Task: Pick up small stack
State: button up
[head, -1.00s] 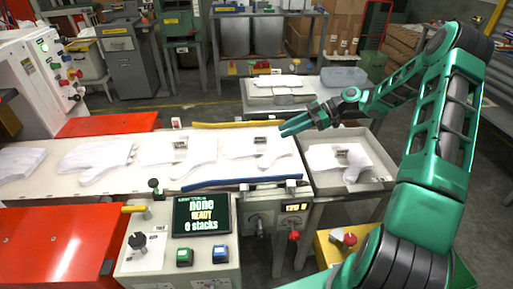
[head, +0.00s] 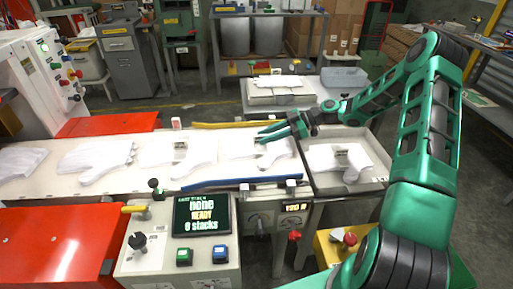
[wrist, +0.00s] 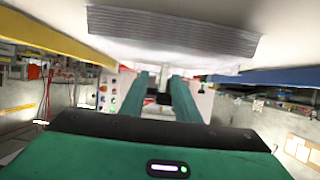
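Several white glove-shaped film stacks lie in a row on the pale belt table (head: 150,184). The rightmost stack on the belt (head: 279,152) is beside and partly behind my gripper (head: 262,135). Others lie to its left: one with a dark clip-like piece (head: 201,152), a glove-shaped one (head: 97,157) and one at the far left (head: 20,162). Another lies in the tray at the right (head: 322,158). I cannot tell which is the small stack. In the upside-down wrist view, my open fingers (wrist: 158,79) are apart and empty, with a layered stack edge (wrist: 175,32) near them.
A yellow rail (head: 235,124) runs along the belt's far edge and a blue rail (head: 235,183) along its near edge. A control panel with a screen (head: 201,215) stands in front. A table with white sheets (head: 275,90) stands behind.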

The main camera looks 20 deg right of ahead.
aim_at(256, 145)
jog(key=shift+x, duration=1.2)
jog(key=shift+c, duration=0.2)
grip_shut()
